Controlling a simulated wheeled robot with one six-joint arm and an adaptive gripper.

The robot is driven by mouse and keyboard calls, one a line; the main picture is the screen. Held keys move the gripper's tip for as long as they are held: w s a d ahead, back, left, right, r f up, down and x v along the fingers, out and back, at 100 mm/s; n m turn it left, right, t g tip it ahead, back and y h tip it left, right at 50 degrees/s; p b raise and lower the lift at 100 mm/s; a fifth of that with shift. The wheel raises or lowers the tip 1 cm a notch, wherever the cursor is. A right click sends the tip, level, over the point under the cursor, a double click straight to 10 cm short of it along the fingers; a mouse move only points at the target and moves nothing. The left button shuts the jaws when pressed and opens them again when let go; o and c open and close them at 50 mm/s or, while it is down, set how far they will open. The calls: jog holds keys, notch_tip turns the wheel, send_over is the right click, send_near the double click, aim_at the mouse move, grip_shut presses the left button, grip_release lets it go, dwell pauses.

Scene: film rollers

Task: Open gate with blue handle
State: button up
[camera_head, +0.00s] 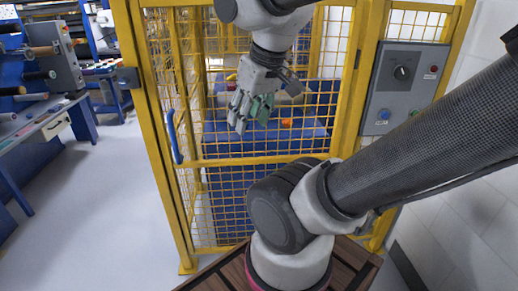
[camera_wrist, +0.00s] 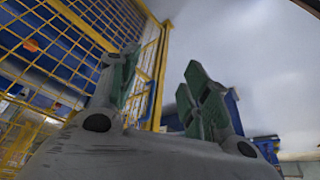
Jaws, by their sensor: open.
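The yellow mesh gate (camera_head: 250,180) stands upright in its yellow frame in the head view and looks closed. Its blue handle (camera_head: 173,136) is a vertical bar on the gate's left side. My gripper (camera_head: 249,116) is in front of the mesh, to the right of the handle and a little higher in the picture, apart from it. The green-padded fingers are spread with nothing between them. In the wrist view my gripper (camera_wrist: 160,95) shows both fingers apart, with yellow mesh (camera_wrist: 60,45) on the left.
A grey control box (camera_head: 403,88) with a knob and buttons is mounted right of the gate. Behind the mesh is a blue machine (camera_head: 222,150) with an orange item (camera_head: 287,122). A blue workbench (camera_head: 40,125) with rollers stands at left. The floor (camera_head: 95,215) between is clear.

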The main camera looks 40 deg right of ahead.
jog(key=shift+a, duration=0.1)
jog(key=shift+c, duration=0.7)
